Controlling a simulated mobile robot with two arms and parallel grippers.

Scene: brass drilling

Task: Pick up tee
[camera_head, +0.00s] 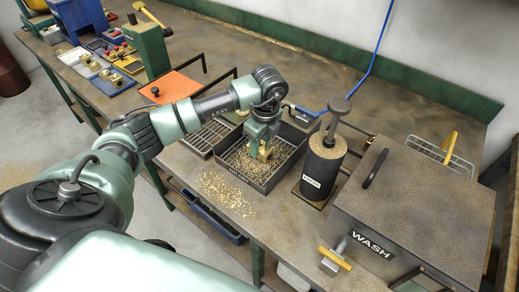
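My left gripper (263,146) points down into a dark tray (259,186) strewn with brass chips. A small brass-coloured piece (264,155), which looks like the tee, shows at its fingertips, low over the chips. The fingers cover part of this piece. At this size I cannot tell whether they are closed on it or only around it. My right gripper is not in view.
A grated tray (208,137) adjoins the chip tray on the left. A black cylinder with a plunger (323,167) and a large WASH box (425,205) stand to the right. Spilled chips (225,190) lie in front. An orange plate (175,87) and blue trays with brass parts (108,80) are farther left.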

